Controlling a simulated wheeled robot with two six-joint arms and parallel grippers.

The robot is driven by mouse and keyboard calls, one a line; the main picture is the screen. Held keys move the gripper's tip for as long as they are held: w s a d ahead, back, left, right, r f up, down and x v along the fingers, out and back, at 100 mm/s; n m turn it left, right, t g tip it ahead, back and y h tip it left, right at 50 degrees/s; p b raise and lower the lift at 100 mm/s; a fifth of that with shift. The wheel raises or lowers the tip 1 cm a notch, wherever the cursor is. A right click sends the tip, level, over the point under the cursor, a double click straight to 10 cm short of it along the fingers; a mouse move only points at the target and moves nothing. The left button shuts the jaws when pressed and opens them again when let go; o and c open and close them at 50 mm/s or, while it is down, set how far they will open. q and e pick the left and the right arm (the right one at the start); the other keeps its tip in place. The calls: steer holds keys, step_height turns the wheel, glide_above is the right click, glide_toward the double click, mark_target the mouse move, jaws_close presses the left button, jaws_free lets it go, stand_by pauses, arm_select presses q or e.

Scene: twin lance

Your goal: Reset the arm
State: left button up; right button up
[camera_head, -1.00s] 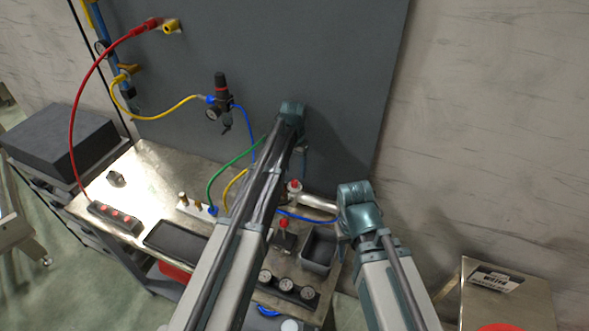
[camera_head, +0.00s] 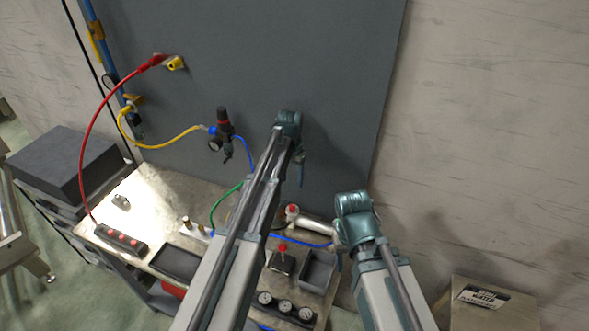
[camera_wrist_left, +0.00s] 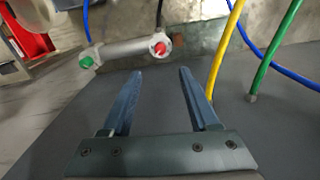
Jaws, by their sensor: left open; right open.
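My left arm (camera_head: 262,190) reaches up over the workbench, its teal wrist in front of the dark grey panel. My left gripper (camera_wrist_left: 160,72) is open with nothing between its fingers. Beyond its fingertips in the wrist view is a silver cylinder (camera_wrist_left: 125,50) with a red end and a green fitting, apart from the fingers. My right arm (camera_head: 385,280) comes in from the lower right. Its teal wrist (camera_head: 355,215) is over the bench's right end. My right gripper (camera_head: 338,238) is mostly hidden below it; no held object shows.
The panel (camera_head: 340,90) stands behind the bench. A red hose (camera_head: 88,135), a yellow hose (camera_head: 165,145) and blue and green hoses cross the area. A dark bin (camera_head: 318,270), a tray (camera_head: 177,263) and gauges (camera_head: 285,307) are below the arms. A box (camera_head: 485,300) stands right.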

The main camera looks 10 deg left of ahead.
arm_select(q)
steer(key=s+d+f+b, duration=0.2)
steer(key=s+f+b, duration=0.2)
steer(key=s, duration=0.5)
steer(key=s+d+f+y+b, duration=0.1)
steer(key=s+d+f+b, duration=0.2)
steer(key=s, duration=0.6)
steer(key=s+d+f+b, duration=0.3)
steer(key=s+f+b, duration=0.3)
steer(key=s, duration=0.4)
steer(key=shift+d+f+m, duration=0.2)
steer(key=shift+m, duration=0.1)
arm_select(e)
step_height(320, 180, down, 14)
steer(key=shift+r, duration=0.2)
steer(key=shift+s, duration=0.1)
